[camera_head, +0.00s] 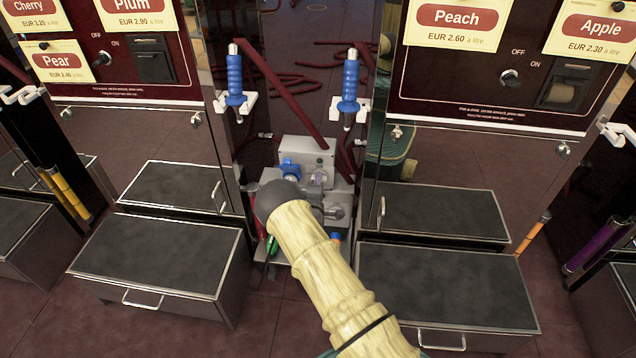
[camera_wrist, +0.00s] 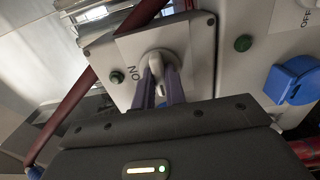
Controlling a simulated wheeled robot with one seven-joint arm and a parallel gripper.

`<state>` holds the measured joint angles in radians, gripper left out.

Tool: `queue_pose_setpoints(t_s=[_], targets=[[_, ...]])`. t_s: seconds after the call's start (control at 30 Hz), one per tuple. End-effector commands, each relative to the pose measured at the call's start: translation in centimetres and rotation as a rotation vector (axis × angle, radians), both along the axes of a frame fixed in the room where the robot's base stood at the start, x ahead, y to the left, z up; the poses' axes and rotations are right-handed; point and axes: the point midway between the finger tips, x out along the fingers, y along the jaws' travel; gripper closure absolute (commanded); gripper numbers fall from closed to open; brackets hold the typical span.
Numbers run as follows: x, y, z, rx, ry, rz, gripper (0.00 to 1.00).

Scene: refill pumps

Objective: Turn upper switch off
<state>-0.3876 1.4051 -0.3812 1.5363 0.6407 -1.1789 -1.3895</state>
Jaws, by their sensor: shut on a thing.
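The upper switch (camera_wrist: 152,58) is a pale round knob with a raised grip on a grey box. In the wrist view the two purple fingers of my gripper (camera_wrist: 160,80) are shut on its grip. The word ON shows beside the knob, turned on its side, with a green lamp (camera_wrist: 117,77) near it. In the head view the grey box (camera_head: 306,149) stands between two pump cabinets, and my arm and gripper (camera_head: 318,180) cover much of what lies below it.
A blue part (camera_wrist: 293,80) and a green lamp (camera_wrist: 243,43) sit on a neighbouring grey panel marked OFF. Blue-handled nozzles (camera_head: 235,80) hang on both sides, with red hoses (camera_head: 280,85) behind. Dark-topped steps (camera_head: 165,255) flank the gap.

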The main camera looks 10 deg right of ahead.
Motion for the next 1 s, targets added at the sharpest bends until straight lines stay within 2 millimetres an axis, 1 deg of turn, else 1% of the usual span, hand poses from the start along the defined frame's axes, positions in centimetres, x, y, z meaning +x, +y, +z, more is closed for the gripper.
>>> queue_pose_setpoints(t_s=[0.43, 0.47, 0.53, 0.57, 0.87, 1.0], targets=[[-0.09, 0.0, -0.18, -0.013, 0.008, 0.0, 1.0], [-0.09, 0.0, -0.18, -0.012, 0.008, 0.0, 0.81], [-0.08, -0.06, -0.17, -0.012, 0.007, -0.001, 0.68], [-0.07, -0.1, -0.16, -0.012, 0.007, -0.001, 0.65], [-0.14, -0.14, -0.06, -0.011, 0.006, -0.003, 0.65], [-1.02, 0.19, 0.0, -0.011, 0.007, -0.002, 0.65]])
